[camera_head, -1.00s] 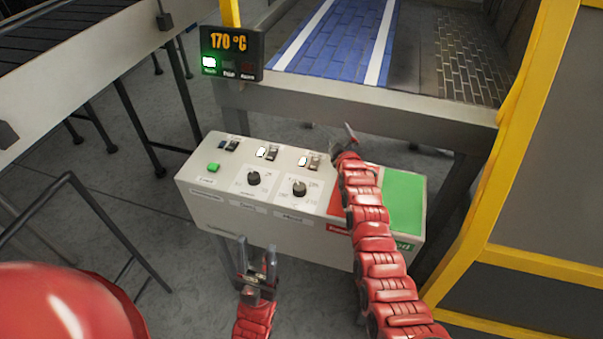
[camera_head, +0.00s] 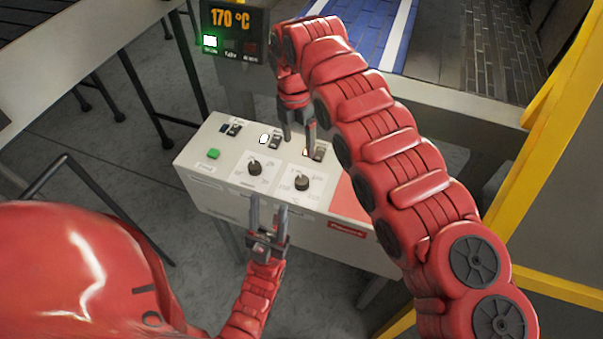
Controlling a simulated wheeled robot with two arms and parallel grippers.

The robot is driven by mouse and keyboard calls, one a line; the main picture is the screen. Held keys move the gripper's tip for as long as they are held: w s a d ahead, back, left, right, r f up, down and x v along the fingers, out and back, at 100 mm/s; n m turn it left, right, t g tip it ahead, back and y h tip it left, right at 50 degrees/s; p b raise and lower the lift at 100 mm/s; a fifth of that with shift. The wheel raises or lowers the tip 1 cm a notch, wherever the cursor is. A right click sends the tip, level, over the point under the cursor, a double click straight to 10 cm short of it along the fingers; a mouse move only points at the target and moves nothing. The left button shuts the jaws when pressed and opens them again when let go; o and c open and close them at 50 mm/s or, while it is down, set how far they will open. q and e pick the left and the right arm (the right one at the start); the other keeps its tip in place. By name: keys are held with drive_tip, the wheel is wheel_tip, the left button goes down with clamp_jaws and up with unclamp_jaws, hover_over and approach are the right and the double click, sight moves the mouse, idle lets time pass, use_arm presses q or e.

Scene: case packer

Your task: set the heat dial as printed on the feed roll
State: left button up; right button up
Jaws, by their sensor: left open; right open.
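The light grey control box (camera_head: 232,190) stands in the middle with two black dials on white scale plates. The left dial (camera_head: 254,167) and the right dial (camera_head: 302,183) both stick up from its top; their printing is too small to read, so I cannot tell which is heat. The display (camera_head: 232,32) reads 170 °C in orange, with a lit green field below. My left gripper (camera_head: 269,204) is open and empty at the box's front edge, below the dials. My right gripper (camera_head: 298,138) is open above the switches behind the dials. I see no feed roll print.
A green button (camera_head: 213,154) and several rocker switches (camera_head: 235,128) sit on the box top. A red panel (camera_head: 350,198) is partly behind my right arm. A blue belt (camera_head: 352,40) lies behind, a yellow frame (camera_head: 535,150) at right, and a dark rail (camera_head: 105,213) at left.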

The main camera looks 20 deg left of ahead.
drive_tip(key=p, duration=0.3)
hover_over(301, 180)
wheel_tip(301, 180, down, 8)
drive_tip(key=shift+s+a+f, duration=0.1)
drive_tip(key=shift+a, duration=0.05)
wheel_tip(301, 180, down, 6)
drive_tip(key=shift+r, duration=0.2)
drive_tip(key=shift+f, duration=0.35)
clamp_jaws()
